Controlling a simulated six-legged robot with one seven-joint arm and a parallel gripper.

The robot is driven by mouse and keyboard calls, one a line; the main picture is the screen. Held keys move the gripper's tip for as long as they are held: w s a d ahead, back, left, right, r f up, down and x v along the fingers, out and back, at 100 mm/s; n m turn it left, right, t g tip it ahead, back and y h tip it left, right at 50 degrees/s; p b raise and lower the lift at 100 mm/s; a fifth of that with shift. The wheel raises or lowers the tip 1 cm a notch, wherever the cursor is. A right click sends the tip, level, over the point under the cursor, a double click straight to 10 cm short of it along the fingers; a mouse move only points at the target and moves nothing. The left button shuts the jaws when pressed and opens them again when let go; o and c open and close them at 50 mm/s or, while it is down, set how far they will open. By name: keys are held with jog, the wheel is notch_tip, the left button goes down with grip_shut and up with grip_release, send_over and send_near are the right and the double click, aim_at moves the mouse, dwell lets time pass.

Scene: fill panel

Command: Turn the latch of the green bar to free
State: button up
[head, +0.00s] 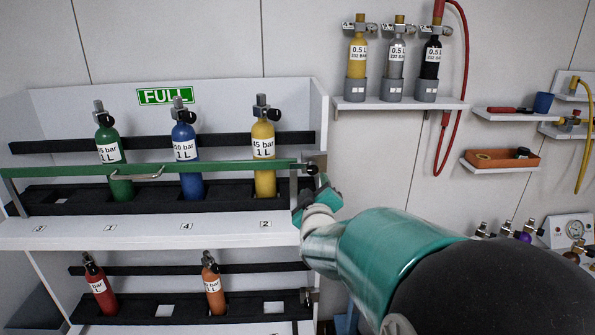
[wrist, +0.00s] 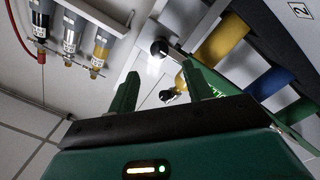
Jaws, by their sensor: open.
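The green bar (head: 215,168) runs across the front of the upper shelf, before green, blue and yellow cylinders. Its right end meets a grey metal bracket (head: 308,186) on the rack's right post. A dark round knob, which looks like the latch, is at that bracket (head: 312,169); a black knob also shows in the wrist view (wrist: 158,47), beyond my fingertips. My gripper (head: 322,190) is close to the bracket, just below and right of the knob. Its green fingers stand apart in the wrist view (wrist: 162,82), with nothing held. The latch's exact angle is unclear.
The yellow cylinder (head: 264,150) stands behind the bar near its right end. A lower shelf holds red (head: 100,285) and orange (head: 214,288) cylinders. A wall shelf (head: 400,104) with small cylinders and a red hose hangs to the right. Bare wall lies between.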

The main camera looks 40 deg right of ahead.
aim_at(313, 170)
jog(key=x, duration=0.9)
jog(key=shift+d, duration=0.1)
jog(key=c, duration=1)
